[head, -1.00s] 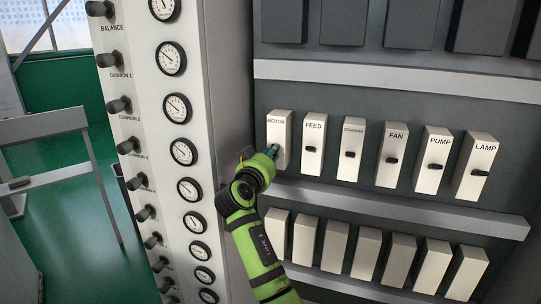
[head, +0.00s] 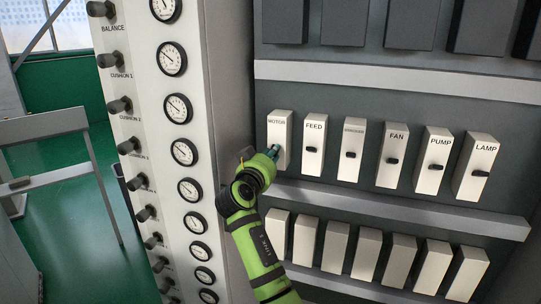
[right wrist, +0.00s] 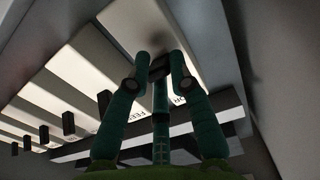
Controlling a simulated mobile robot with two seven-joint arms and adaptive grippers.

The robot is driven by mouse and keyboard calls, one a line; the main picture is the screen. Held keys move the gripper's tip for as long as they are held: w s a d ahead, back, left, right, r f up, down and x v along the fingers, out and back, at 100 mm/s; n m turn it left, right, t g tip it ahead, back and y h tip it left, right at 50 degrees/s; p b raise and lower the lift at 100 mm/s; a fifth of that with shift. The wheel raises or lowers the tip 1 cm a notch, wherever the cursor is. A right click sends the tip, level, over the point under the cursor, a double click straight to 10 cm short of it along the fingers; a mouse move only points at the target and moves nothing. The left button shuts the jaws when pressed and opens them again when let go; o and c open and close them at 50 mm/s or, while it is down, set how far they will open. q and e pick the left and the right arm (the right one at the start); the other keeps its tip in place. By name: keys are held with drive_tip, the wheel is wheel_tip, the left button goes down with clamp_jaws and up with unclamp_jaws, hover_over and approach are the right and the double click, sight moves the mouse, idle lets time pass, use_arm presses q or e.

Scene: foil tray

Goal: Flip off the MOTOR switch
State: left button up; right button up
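The MOTOR switch is a tall white box (head: 279,139) at the left end of the upper labelled row in the head view. My right gripper (head: 273,152) is at the front of this box and hides its lever there. In the right wrist view, the teal fingertips of my right gripper (right wrist: 160,66) draw together around a small dark lever (right wrist: 158,73) on a white box. I cannot tell whether they press on it or stand slightly apart. My left gripper is in neither view.
The FEED switch (head: 313,145) stands just right of MOTOR, with several more labelled switches beyond it. Grey ledges (head: 400,210) run above and below the row. A cabinet side with gauges (head: 184,152) and knobs rises close to the left of my right arm.

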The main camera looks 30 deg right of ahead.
drive_tip(key=o, duration=0.4)
drive_tip(key=shift+d+f, duration=0.15)
drive_tip(key=shift+f, duration=0.25)
drive_tip(key=shift+c, duration=0.2)
drive_tip(key=shift+d, duration=0.1)
drive_tip(key=shift+r, duration=0.1)
drive_tip(key=v, duration=1.2)
